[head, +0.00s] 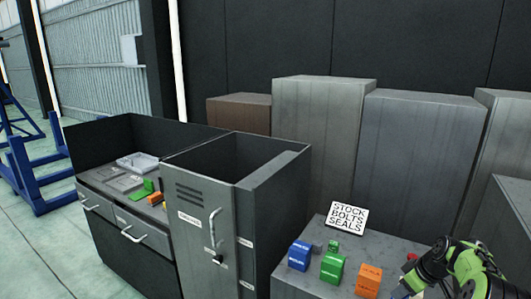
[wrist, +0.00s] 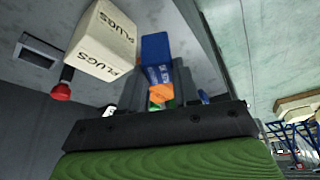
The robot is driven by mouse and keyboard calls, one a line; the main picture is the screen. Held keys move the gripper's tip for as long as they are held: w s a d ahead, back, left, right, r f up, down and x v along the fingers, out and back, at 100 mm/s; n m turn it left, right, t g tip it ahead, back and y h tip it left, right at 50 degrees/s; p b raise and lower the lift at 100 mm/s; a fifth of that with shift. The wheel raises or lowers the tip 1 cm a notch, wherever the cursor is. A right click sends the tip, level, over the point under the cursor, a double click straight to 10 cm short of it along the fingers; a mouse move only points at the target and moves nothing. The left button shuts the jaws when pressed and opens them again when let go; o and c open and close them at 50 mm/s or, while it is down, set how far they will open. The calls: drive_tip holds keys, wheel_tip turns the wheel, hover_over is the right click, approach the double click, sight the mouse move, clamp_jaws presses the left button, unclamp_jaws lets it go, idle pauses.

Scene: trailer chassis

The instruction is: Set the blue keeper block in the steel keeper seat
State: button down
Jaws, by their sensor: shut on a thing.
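My gripper is at or past the lower right edge of the head view, where only part of my green and black arm shows. In the wrist view my gripper (wrist: 157,90) is shut on a blue block (wrist: 156,47), which sits between the fingers and sticks out past their tips. Small orange and green patches show in the gap between the fingers. Another blue block (head: 299,255) stands on the grey stock table in the head view. Grey steel plates (head: 124,183) lie on the open bench at left; I cannot tell which is the keeper seat.
A green block (head: 332,267) and an orange block (head: 369,280) stand by the stock sign (head: 347,216). A grey tray (head: 138,162) and small green and orange parts lie on the bench. A tall cabinet (head: 215,225) stands between. A PLUGS box (wrist: 102,40) shows in the wrist view.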

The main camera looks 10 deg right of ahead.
drive_tip(key=w+a+f+m, duration=0.1)
drive_tip(key=a+f, duration=0.2)
drive_tip(key=a, duration=0.3)
drive_tip(key=w+a+f+m+h, duration=0.1)
drive_tip(key=a+f, duration=0.1)
drive_tip(key=a, duration=0.4)
drive_tip(key=w+a+f+m, duration=0.1)
drive_tip(key=a+f, duration=0.2)
drive_tip(key=a, duration=0.4)
drive_tip(key=s+a+f+m+p, duration=0.1)
drive_tip(key=s+a+f, duration=0.2)
drive_tip(key=s+a, duration=0.5)
drive_tip(key=a, duration=0.5)
drive_tip(key=shift+s+a+f+m+t+h, duration=0.2)
drive_tip(key=shift+s+a+m+t+h, duration=0.1)
drive_tip(key=shift+h, duration=0.1)
